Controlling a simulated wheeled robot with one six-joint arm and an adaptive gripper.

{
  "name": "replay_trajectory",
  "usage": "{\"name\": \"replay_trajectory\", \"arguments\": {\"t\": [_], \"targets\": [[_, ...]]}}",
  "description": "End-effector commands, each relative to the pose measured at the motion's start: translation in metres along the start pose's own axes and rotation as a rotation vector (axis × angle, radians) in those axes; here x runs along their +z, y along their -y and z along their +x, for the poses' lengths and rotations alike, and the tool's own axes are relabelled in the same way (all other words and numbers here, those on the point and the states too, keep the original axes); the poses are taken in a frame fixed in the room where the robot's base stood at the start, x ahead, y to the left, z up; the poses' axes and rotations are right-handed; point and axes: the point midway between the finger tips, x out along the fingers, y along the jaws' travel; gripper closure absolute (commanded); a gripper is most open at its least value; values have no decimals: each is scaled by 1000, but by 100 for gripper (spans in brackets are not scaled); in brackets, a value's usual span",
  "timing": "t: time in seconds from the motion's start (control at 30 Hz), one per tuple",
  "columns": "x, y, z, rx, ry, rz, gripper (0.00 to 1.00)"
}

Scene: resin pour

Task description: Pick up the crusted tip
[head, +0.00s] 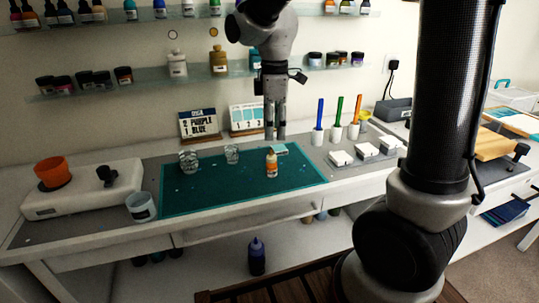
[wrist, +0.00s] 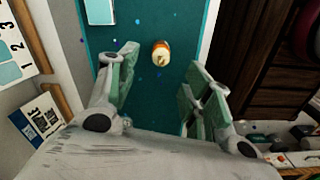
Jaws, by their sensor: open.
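A small orange bottle with a white label and a pale tip (head: 271,162) stands upright on the green mat (head: 205,205). In the wrist view I look down on the bottle (wrist: 160,52), and its pale tip carries a brownish spot that may be the crust. My gripper (head: 276,136) is open and empty, pointing down above the back of the mat. In the wrist view the bottle appears between the spread fingers, beyond their ends. I see no separate loose tip.
Clear cups (head: 189,161) stand left of the bottle. A small pale card (head: 279,149) lies behind it. Label cards (head: 199,124) stand at the back. Coloured sticks in white holders (head: 318,121) and white blocks (head: 341,157) are to the right. The mat's front is clear.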

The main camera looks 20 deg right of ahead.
Motion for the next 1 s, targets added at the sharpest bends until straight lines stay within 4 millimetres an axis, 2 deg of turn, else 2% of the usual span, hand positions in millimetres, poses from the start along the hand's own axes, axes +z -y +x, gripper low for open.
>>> {"name": "replay_trajectory", "arguments": {"t": [0.17, 0.63, 0.93, 1.0], "targets": [[0, 0, 9, -1, 1, -49, 50], [-6, 4, 73, -2, 1, -46, 50], [-6, 3, 78, 0, -1, -46, 50], [-6, 3, 78, 0, -1, -46, 61]]}}
